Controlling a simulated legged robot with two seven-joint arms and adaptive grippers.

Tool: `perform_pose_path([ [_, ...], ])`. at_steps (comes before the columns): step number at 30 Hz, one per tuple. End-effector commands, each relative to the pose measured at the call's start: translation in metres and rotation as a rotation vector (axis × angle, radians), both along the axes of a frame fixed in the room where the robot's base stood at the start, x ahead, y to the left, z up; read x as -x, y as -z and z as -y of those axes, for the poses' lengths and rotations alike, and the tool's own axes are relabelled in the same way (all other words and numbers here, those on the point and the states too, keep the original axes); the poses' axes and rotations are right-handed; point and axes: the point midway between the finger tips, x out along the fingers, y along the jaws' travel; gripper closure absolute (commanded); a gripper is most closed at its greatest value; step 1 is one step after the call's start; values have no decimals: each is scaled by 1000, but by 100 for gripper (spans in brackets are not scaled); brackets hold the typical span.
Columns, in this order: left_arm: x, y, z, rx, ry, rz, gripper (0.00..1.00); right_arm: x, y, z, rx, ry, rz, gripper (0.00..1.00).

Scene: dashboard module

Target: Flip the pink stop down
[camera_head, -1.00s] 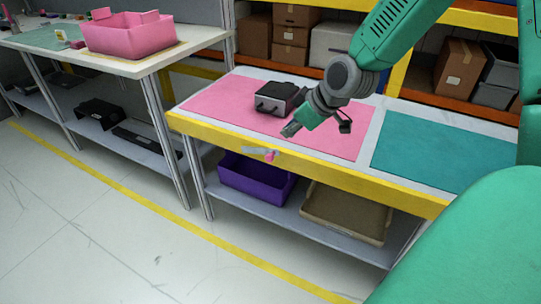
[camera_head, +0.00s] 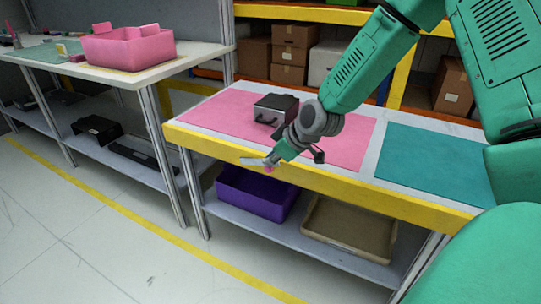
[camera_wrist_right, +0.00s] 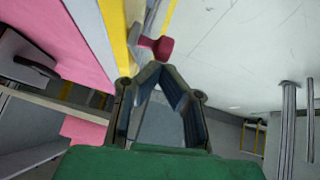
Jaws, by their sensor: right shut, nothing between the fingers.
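The pink stop (camera_head: 268,169) is a small pink knob with a grey metal bracket (camera_head: 252,161), at the yellow front edge of the workbench. In the right wrist view the pink stop (camera_wrist_right: 158,46) is just beyond my fingertips, sticking out from the bench edge. My right gripper (camera_head: 272,161) is shut and empty at the stop, partly covering it in the head view. Its fingertips (camera_wrist_right: 160,67) meet in the right wrist view; I cannot tell whether they touch the stop. My left gripper is not in view.
A black module (camera_head: 275,108) with a handle sits on the bench's pink mat (camera_head: 215,110), behind my gripper. A teal mat (camera_head: 435,160) lies to the right. A purple bin (camera_head: 257,196) and a tan tray (camera_head: 350,228) are on the shelf below.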

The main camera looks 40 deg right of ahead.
Motion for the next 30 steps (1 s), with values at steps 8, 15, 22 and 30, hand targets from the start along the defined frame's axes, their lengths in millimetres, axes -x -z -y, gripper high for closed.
perform_pose_path([
  [8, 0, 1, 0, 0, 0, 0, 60, 0, 4, 0, 1, 0, 1, 100],
  [15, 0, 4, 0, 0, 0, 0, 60, 2, 8, 1, -9, 2, 15, 100],
  [22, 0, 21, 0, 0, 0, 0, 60, 9, 27, 5, -65, 4, 137, 100],
  [30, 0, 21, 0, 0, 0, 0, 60, 13, 40, 6, -78, -1, 190, 100],
])
